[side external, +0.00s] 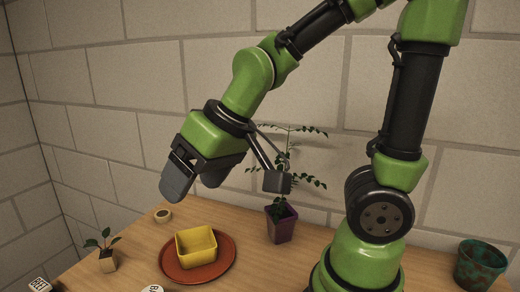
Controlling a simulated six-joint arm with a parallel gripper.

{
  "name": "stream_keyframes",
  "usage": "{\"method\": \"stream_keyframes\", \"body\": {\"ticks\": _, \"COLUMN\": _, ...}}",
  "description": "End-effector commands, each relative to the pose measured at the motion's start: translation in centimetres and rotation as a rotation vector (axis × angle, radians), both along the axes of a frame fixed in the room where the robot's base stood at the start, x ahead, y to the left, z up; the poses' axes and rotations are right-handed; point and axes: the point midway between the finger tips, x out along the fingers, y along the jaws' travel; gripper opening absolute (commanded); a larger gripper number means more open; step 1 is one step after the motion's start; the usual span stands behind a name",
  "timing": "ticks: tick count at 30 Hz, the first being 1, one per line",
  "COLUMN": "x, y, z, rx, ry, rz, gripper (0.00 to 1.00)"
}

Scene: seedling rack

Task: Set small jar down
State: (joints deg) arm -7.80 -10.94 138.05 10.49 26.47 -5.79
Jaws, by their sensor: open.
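A small, low, round tan vessel (163,216) with a dark opening, which may be the small jar, stands upright on the wooden table near the back left. My gripper (190,192) is open and points down, above and a little right of this vessel in the picture. Its two grey fingers are apart, and nothing shows between them. The fingers do not appear to touch anything on the table.
A yellow square pot (197,249) sits on a terracotta saucer (226,262). A seedling in a tan pot (108,262) stands left. A teal-brown pot (478,268) stands far right. White labels (153,289) show at the front.

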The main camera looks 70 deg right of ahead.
Motion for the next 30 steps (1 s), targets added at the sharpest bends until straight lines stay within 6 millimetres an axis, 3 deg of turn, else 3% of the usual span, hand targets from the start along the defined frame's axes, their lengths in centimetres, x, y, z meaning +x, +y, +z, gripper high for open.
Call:
{"method": "stream_keyframes", "body": {"ticks": 1, "x": -1.3, "y": -0.6, "z": 1.5, "rx": 0.023, "ry": -0.028, "rz": -0.035, "gripper": 0.73}}
{"method": "stream_keyframes", "body": {"ticks": 4, "x": -4.1, "y": -1.4, "z": 3.3, "rx": 0.058, "ry": -0.047, "rz": -0.096, "gripper": 0.73}}
{"method": "stream_keyframes", "body": {"ticks": 9, "x": -7.5, "y": -2.2, "z": 4.5, "rx": 0.094, "ry": -0.067, "rz": -0.174, "gripper": 0.73}}
{"method": "stream_keyframes", "body": {"ticks": 12, "x": -8.5, "y": -2.3, "z": 4.7, "rx": 0.105, "ry": -0.070, "rz": -0.196, "gripper": 0.73}}
{"method": "stream_keyframes", "body": {"ticks": 30, "x": -8.9, "y": -2.4, "z": 4.7, "rx": 0.109, "ry": -0.069, "rz": -0.204, "gripper": 0.73}}
